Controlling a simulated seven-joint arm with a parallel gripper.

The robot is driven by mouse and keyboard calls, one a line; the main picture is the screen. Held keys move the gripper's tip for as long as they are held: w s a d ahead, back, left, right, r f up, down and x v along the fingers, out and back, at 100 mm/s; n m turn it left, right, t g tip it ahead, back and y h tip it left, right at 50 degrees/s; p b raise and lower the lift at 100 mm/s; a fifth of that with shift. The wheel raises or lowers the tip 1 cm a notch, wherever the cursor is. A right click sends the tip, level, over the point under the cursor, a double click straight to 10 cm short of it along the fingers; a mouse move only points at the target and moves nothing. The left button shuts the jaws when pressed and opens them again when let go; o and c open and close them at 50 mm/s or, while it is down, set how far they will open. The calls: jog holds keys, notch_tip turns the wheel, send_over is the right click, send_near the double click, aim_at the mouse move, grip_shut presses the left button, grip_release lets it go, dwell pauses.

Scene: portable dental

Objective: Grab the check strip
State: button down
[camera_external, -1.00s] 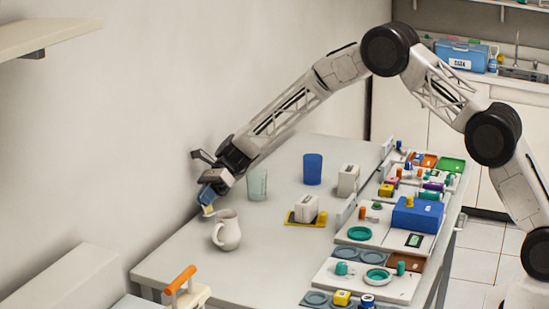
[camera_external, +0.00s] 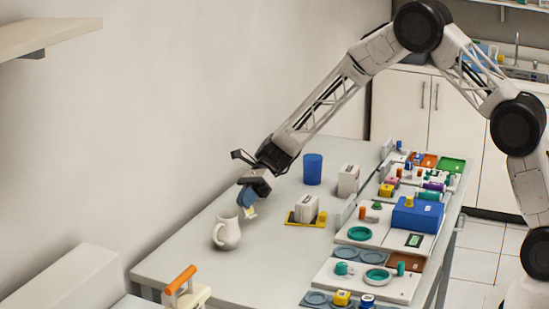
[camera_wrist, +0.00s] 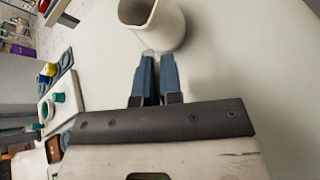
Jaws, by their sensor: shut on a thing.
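My gripper (camera_external: 248,208) is above the table, just right of and above the white jug (camera_external: 228,234). Its blue fingers (camera_wrist: 155,68) are closed on a small pale strip with a yellow part, which I take as the check strip (camera_external: 251,212). The strip sticks out below the fingertips and is clear of the tabletop as far as I can tell. In the wrist view only a pale bit of the strip (camera_wrist: 148,52) shows at the fingertips. The jug's open mouth (camera_wrist: 150,14) lies just ahead of them there.
A blue cup (camera_external: 313,169), a white box (camera_external: 306,208) on a yellow tray and another white box (camera_external: 348,180) stand to the right. Trays of small parts and a blue box (camera_external: 417,214) line the right edge.

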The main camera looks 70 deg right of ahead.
jog(key=shift+s+r, duration=0.1)
jog(key=shift+s, duration=1.25)
